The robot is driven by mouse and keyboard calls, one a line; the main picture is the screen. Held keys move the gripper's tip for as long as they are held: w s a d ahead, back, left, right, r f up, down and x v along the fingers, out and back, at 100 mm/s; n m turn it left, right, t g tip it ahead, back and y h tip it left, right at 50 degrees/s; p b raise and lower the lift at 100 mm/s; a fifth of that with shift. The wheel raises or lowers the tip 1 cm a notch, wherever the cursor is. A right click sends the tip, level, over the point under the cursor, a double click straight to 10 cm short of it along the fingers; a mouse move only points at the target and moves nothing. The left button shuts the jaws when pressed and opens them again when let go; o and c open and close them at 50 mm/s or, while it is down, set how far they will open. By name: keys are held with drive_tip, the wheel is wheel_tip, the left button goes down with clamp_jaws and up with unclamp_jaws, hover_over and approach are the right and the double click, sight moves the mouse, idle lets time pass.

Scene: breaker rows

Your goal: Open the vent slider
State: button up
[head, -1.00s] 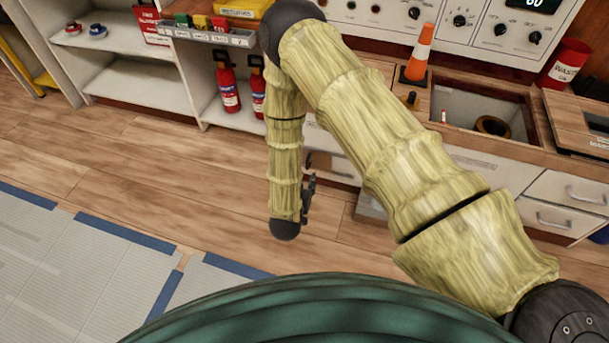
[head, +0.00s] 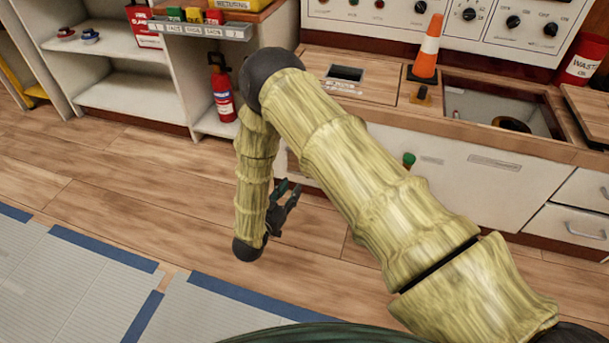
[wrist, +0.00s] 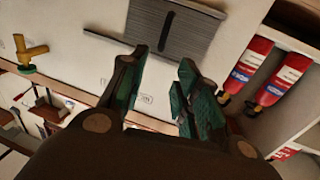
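A grey ribbed vent panel (wrist: 172,28) with a dark upright bar, apparently the vent slider (wrist: 166,32), shows at the top of the wrist view on a pale cabinet front. I cannot tell how far open the vent is. In the head view my arm hides that part of the cabinet. My gripper (head: 285,200) hangs low in front of the cabinet, above the wooden floor. In the wrist view my gripper (wrist: 155,82) has its dark green-padded fingers apart, with nothing between them. The vent lies beyond the fingertips, and the gripper is not touching it.
A brass valve with a green knob (wrist: 28,52) sticks out left of the vent; its green knob (head: 408,160) also shows in the head view. Fire extinguishers (wrist: 265,75) stand to the right in the wrist view. An orange cone (head: 428,48) stands on the counter.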

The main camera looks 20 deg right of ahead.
drive_tip(key=b+x, duration=0.5)
drive_tip(key=x, duration=0.5)
drive_tip(key=shift+s, duration=0.1)
clamp_jaws()
